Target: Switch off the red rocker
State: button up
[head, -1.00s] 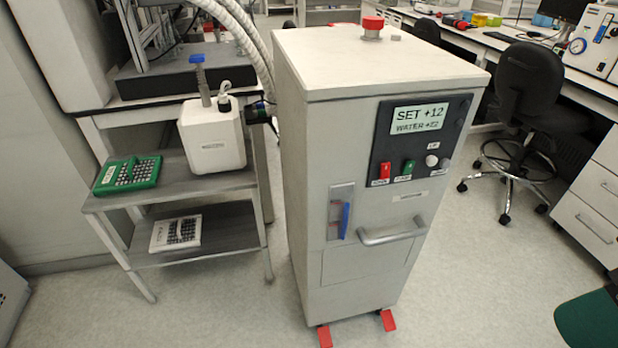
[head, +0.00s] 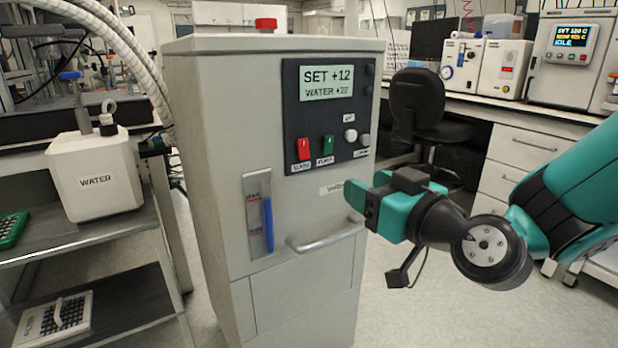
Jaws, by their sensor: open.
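The red rocker (head: 304,149) is on the dark control panel (head: 289,105) of a tall beige chiller cabinet (head: 225,150). A label sits under it, too small to read surely. A green rocker (head: 327,145) is just to its right. The display (head: 327,85) above reads SET +12 and WATER +22. My gripper (head: 358,203) is open and empty, teal and black, in front of the cabinet's right side. It is below and to the right of the red rocker, apart from it. Whether it touches the cabinet cannot be told.
A metal handle (head: 325,235) sticks out of the cabinet front, near my gripper. A shelf cart with a white WATER container (head: 95,180) stands left. A black chair (head: 425,105) and bench are behind at right.

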aim_at(304, 151)
jog(key=p+x, duration=0.9)
jog(key=x, duration=0.8)
jog(key=shift+w+a, duration=0.1)
jog(key=shift+w, duration=0.05)
